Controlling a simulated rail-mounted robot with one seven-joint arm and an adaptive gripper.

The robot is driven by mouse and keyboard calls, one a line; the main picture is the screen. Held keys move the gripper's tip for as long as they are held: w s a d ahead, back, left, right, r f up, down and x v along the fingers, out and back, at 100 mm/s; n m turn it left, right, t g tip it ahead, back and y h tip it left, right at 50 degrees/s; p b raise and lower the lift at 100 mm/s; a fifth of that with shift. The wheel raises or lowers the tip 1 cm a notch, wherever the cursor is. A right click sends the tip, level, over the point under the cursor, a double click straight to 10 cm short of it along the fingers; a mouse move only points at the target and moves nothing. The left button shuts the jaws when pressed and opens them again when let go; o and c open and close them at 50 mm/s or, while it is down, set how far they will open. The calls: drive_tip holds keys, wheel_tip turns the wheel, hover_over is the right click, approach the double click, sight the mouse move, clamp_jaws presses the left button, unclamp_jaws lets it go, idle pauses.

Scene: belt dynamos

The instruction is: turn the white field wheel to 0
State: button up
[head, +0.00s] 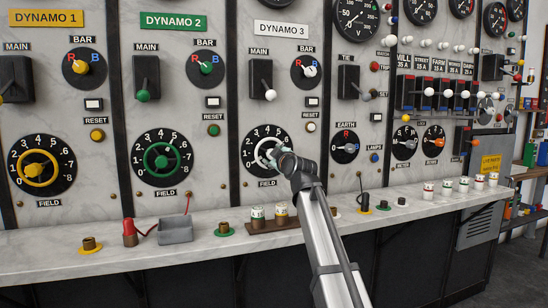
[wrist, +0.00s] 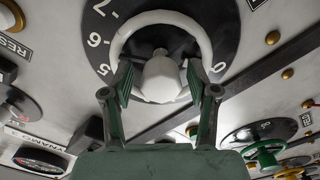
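The white field wheel (head: 264,154) sits on a black numbered dial under the DYNAMO 3 label, at the centre of the head view. My gripper (head: 281,160) reaches it from the lower right and covers part of it. In the wrist view the wheel's rim (wrist: 160,18) arcs above its white hub (wrist: 163,76). The 0 (wrist: 249,70) shows right of the wheel, with 5, 6 and 7 on the left. I cannot read which number the wheel points to.
Similar yellow (head: 37,170) and green (head: 161,158) field wheels lie to the left. A white reset button (head: 311,127) and a black MAIN lever (head: 262,80) are close by. A stone ledge (head: 140,256) below carries cups, a grey tray (head: 175,230) and small fittings.

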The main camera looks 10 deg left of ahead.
drive_tip(key=shift+s, duration=0.1)
drive_tip(key=v, duration=1.2)
